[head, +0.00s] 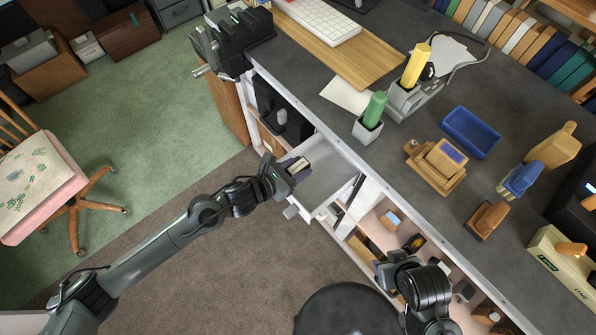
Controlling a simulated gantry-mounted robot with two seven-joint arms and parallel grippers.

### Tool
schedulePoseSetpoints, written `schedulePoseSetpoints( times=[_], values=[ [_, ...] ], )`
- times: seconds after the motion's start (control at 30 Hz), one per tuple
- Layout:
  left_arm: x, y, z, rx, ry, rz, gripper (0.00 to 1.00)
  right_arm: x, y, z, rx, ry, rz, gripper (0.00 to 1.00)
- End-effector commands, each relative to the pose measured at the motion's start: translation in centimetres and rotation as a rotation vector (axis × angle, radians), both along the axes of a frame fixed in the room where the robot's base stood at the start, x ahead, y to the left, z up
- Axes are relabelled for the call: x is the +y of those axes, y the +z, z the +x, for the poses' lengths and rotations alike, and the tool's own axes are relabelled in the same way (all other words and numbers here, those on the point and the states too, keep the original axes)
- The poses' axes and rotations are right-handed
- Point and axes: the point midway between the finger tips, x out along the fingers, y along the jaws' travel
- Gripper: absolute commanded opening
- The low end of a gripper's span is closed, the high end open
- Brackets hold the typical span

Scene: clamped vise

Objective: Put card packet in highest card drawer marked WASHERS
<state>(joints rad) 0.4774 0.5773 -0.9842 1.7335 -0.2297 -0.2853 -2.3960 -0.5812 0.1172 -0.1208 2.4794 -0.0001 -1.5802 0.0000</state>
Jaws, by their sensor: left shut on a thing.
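My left gripper (291,171) is shut on a small pale card packet (300,164). It holds the packet over the left part of an open white drawer (328,178) that sticks out from the front of the desk. I cannot tell whether the packet touches the drawer. The gripper covers part of the packet and of the drawer's near edge. No WASHERS label is readable. My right gripper (384,268) is low at the bottom right, in front of the open shelves; its fingers are too hidden to tell their state.
A vise (232,42) is clamped at the desk's far left corner. Open shelves (385,222) with small items lie right of the drawer. A dark round stool (350,310) stands below.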

Motion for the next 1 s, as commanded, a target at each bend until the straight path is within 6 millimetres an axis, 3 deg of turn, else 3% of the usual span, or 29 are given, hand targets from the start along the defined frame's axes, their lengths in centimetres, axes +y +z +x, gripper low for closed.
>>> schedulePoseSetpoints(
  times=[0.23,1.0],
  values=[
    [-0.1,-2.7,-0.1,0.002,0.0,-0.001,0.07,-0.1,0.4,0.1,-0.002,0.002,-0.004,0.43],
    [0.0,-4.2,-0.1,0.001,-0.001,-0.001,0.07,-0.1,-1.0,0.1,-0.003,0.001,-0.003,0.43]
  ],
)
